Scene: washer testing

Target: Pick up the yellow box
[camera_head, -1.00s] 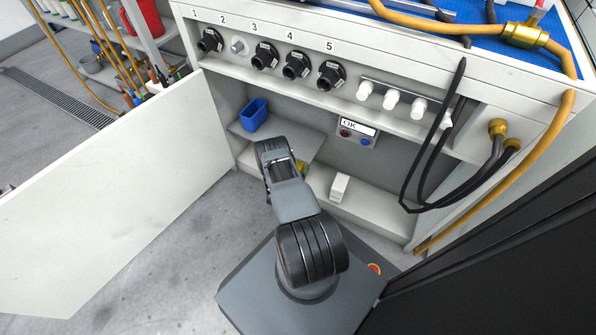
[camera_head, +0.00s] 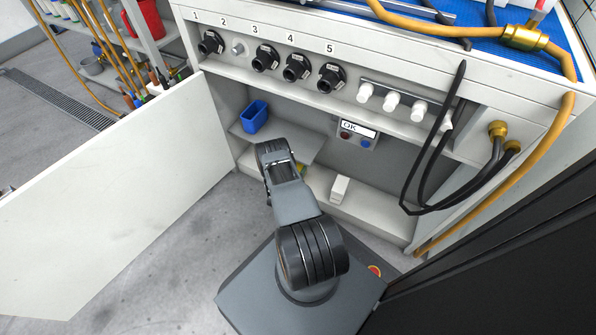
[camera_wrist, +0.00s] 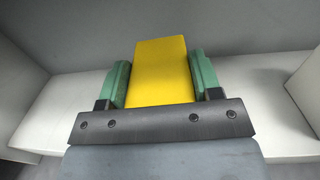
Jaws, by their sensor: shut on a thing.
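The yellow box (camera_wrist: 161,70) is between the two green fingers of my gripper (camera_wrist: 161,80) in the wrist view. The gripper is shut on it, one finger along each side. In the head view only a small yellow patch of the box (camera_head: 301,168) shows beside my arm. My arm hides the rest of it and the gripper's fingers. I cannot tell whether the box touches the shelf under it.
A blue bin (camera_head: 254,116) stands on the raised shelf at the left. A white block (camera_head: 340,188) stands on the low ledge to the right. An open white door (camera_head: 120,190) is at the left. Black hoses (camera_head: 430,165) hang at the right.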

